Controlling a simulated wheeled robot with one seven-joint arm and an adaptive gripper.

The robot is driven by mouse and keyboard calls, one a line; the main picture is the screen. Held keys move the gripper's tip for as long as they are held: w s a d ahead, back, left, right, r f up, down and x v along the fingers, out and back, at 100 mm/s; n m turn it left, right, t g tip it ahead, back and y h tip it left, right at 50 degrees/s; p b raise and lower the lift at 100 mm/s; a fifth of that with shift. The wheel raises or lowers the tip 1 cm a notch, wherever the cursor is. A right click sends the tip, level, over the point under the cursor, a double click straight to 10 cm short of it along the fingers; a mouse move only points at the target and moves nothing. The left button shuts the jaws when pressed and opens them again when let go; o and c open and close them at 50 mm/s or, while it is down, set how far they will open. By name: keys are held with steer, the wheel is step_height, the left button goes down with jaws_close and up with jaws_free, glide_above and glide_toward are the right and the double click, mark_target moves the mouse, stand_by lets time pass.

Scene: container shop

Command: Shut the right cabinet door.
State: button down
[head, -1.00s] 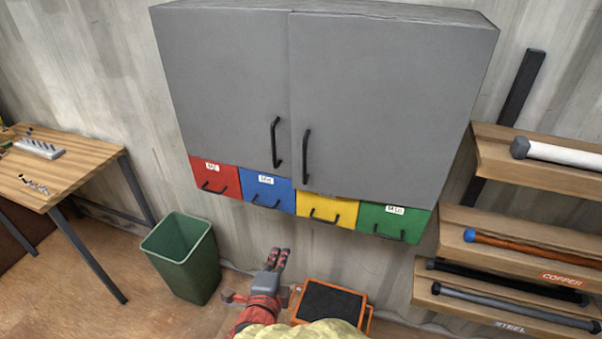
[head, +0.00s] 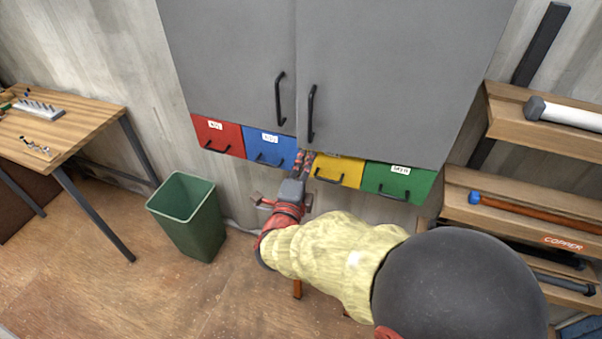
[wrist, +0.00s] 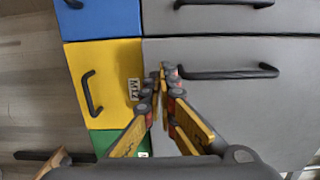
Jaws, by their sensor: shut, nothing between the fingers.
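The grey wall cabinet has a left door (head: 225,60) and a right door (head: 400,80), each with a black bar handle near the middle seam. The right door's lower edge sits slightly forward of the left door's, so it looks a little ajar; how far is hard to tell. My gripper (head: 304,157) is shut and empty, below the right door's lower inner corner, in front of the drawers. In the wrist view, its fingertips (wrist: 164,76) overlap the right door's bottom edge, near the right handle (wrist: 228,73). Whether they touch the door is unclear.
Below the doors are red (head: 218,136), blue (head: 270,148), yellow (head: 338,172) and green (head: 398,183) drawers. A green bin (head: 190,218) stands on the floor at left, near a wooden workbench (head: 85,125). A pipe rack (head: 515,205) stands at right.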

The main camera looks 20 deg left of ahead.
mark_target(312, 138)
steer(key=shift+w+a, duration=0.1)
steer(key=shift+w, duration=1.75)
steer(key=shift+w, duration=0.1)
steer(key=w+b, duration=0.1)
steer(key=w, duration=0.1)
steer(key=w+b, duration=0.1)
steer(key=w, duration=0.1)
steer(key=shift+w+a+r, duration=0.1)
steer(key=shift+a+r, duration=0.05)
steer(key=shift+r, duration=0.05)
steer(key=shift+b, duration=0.35)
